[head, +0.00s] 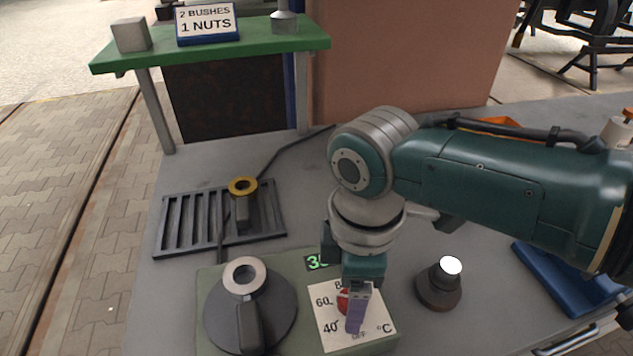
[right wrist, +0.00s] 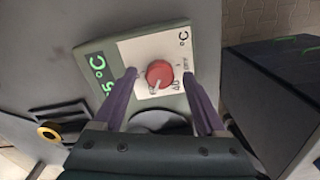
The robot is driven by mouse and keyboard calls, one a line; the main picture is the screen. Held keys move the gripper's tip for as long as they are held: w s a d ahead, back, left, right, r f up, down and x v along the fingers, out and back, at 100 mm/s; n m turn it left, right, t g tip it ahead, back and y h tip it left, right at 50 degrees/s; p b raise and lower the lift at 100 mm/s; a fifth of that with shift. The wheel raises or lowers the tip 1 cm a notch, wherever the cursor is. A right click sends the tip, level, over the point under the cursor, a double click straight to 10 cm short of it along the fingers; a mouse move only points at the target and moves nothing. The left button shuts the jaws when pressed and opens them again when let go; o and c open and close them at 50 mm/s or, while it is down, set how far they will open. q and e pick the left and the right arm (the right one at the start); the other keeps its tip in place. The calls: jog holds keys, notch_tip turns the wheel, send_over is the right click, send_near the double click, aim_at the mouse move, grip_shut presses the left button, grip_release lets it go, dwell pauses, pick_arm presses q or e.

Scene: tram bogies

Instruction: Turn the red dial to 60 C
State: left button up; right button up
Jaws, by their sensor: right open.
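The red dial (right wrist: 160,74) sits on a white scale plate (head: 330,318) on a green-grey control box (head: 215,325). In the head view the dial (head: 343,301) is partly hidden by my right gripper (head: 355,320). The scale shows 40, 60, part of 80, and OFF. The dial's white mark points to the lower left in the right wrist view; its exact reading is unclear. My right gripper (right wrist: 160,80) is open, its purple fingers either side of the dial, with visible gaps. The green display (right wrist: 98,68) is only partly readable, ending in 5 °C. My left gripper is not in view.
A black round plate with a metal ring (head: 244,277) is on the box, left of the scale. A dark knob with a white top (head: 440,284) stands to the right. A slotted black rack (head: 190,222) and a green shelf (head: 265,42) are farther back.

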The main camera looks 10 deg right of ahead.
notch_tip(320, 180, up, 10)
jog(key=p, duration=0.2)
dwell(0.3)
jog(key=s+a+f+m+t+y, duration=0.1)
jog(key=s+a+f+m+y, duration=0.2)
jog(key=s, duration=0.5)
jog(key=s+d+r+m+t+h, duration=0.25)
jog(key=s+d+r+m, duration=0.25)
jog(key=s+d+m, duration=0.45)
notch_tip(320, 180, up, 31)
jog(key=w+d+p, duration=0.1)
jog(key=p, duration=2.9)
jog(key=shift+d+f+p, duration=0.2)
jog(key=shift+d+p, duration=0.1)
